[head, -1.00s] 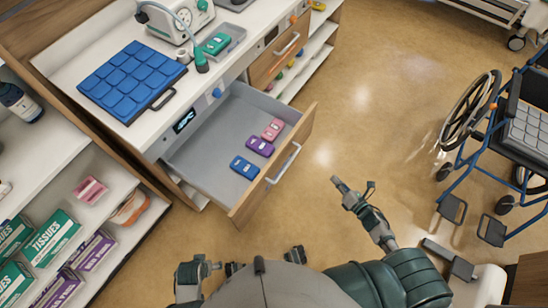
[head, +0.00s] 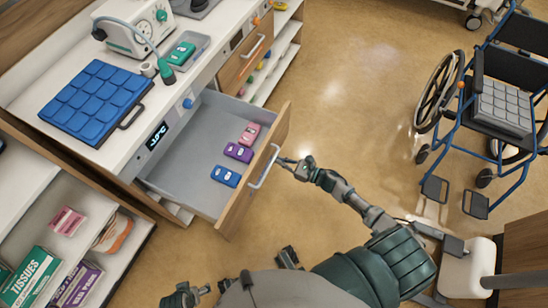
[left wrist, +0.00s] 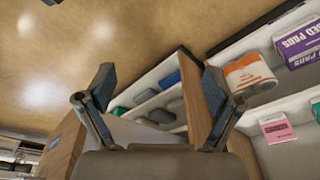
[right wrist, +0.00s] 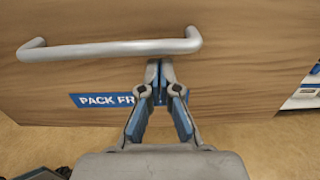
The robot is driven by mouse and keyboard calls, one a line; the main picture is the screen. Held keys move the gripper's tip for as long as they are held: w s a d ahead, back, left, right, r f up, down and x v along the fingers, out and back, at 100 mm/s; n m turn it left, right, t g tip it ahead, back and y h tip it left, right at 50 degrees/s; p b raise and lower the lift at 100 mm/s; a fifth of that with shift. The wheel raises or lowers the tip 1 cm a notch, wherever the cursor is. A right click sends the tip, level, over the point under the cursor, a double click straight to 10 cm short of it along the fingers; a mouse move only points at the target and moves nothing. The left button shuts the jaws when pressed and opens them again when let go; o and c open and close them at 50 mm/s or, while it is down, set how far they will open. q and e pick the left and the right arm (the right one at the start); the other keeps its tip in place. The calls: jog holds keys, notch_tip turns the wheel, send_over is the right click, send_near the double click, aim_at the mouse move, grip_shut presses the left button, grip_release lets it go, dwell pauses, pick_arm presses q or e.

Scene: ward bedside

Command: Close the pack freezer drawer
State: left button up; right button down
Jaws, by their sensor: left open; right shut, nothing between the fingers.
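The pack freezer drawer (head: 232,208) is pulled out from the white counter, with blue, purple and pink packs (head: 238,152) lying inside. Its wooden front carries a silver bar handle (head: 265,166). In the right wrist view the drawer front (right wrist: 240,85) fills most of the picture, with the handle (right wrist: 110,48) above a partly covered blue label (right wrist: 105,100). My right gripper (head: 284,161) is shut and empty at the drawer front, by the handle; its fingertips (right wrist: 160,66) lie just below the bar. I cannot tell whether they touch. My left gripper (left wrist: 155,85) is open and empty, low near the shelves.
A wheelchair (head: 495,110) stands on the right. Shelves with tissue boxes (head: 30,278) are at lower left. On the counter lie a blue padded mat (head: 95,100) and a device (head: 135,28).

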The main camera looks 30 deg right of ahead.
jog(key=shift+x, duration=1.1)
pick_arm(q)
jog(key=shift+s+a, duration=0.15)
jog(key=shift+a, duration=0.25)
pick_arm(e)
jog(key=shift+w+a+r, duration=0.1)
jog(key=shift+a, duration=0.35)
pick_arm(q)
jog(key=shift+s+d, duration=0.1)
jog(key=shift+d, duration=0.1)
pick_arm(e)
jog(key=shift+d, duration=0.2)
